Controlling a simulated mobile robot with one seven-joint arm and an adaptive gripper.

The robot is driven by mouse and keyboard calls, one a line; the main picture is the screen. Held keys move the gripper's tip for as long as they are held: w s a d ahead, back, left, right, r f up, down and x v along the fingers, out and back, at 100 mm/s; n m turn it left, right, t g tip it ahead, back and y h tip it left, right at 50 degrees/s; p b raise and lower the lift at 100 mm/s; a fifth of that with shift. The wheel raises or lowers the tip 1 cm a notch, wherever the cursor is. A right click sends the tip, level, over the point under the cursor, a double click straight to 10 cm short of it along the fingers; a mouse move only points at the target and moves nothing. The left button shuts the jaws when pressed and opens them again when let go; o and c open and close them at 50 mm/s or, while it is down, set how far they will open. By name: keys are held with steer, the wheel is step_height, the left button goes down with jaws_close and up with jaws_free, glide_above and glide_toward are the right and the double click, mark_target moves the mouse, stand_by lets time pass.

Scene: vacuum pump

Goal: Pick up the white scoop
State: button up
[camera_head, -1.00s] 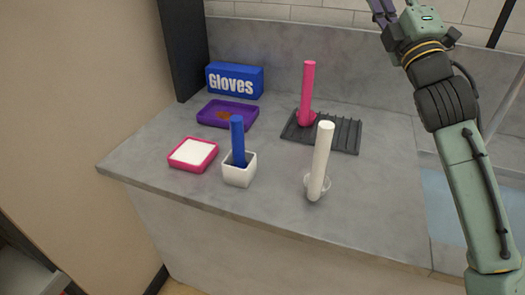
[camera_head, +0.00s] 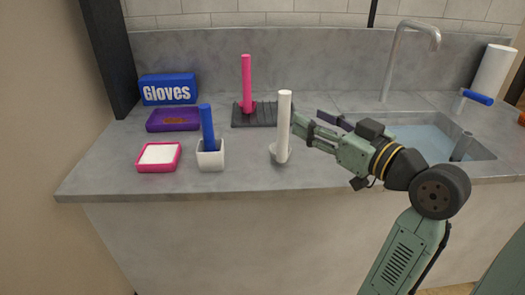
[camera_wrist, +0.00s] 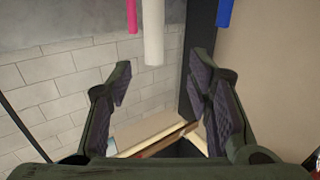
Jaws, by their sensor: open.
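The white scoop (camera_head: 284,118) stands upright near the counter's front edge, its pale cup end at the bottom on the counter. My gripper (camera_head: 310,118) is open and empty just right of the scoop's handle, pointing left at it. In the wrist view the white handle (camera_wrist: 153,32) hangs from the top edge, lying sideways between my two spread fingers (camera_wrist: 162,70) but beyond their tips. No contact shows. The scoop's cup end is out of the wrist view.
Left of the scoop are a blue-handled tool (camera_head: 207,128) in a white holder (camera_head: 211,160) and a pink-rimmed dish (camera_head: 158,168). Behind stand a pink tool (camera_head: 247,82) on a dark ribbed mat (camera_head: 275,112), a purple tray (camera_head: 173,126) and a gloves box (camera_head: 168,97). A sink (camera_head: 475,148) lies right.

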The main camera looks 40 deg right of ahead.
mark_target(289, 104)
steer(key=w+p, duration=0.1)
steer(key=w, duration=0.4)
steer(key=w+p, duration=0.2)
steer(key=w, duration=0.3)
steer(key=shift+w+d+r, duration=0.15)
steer(key=shift+w+d, duration=0.05)
jaws_close()
stand_by(0.3)
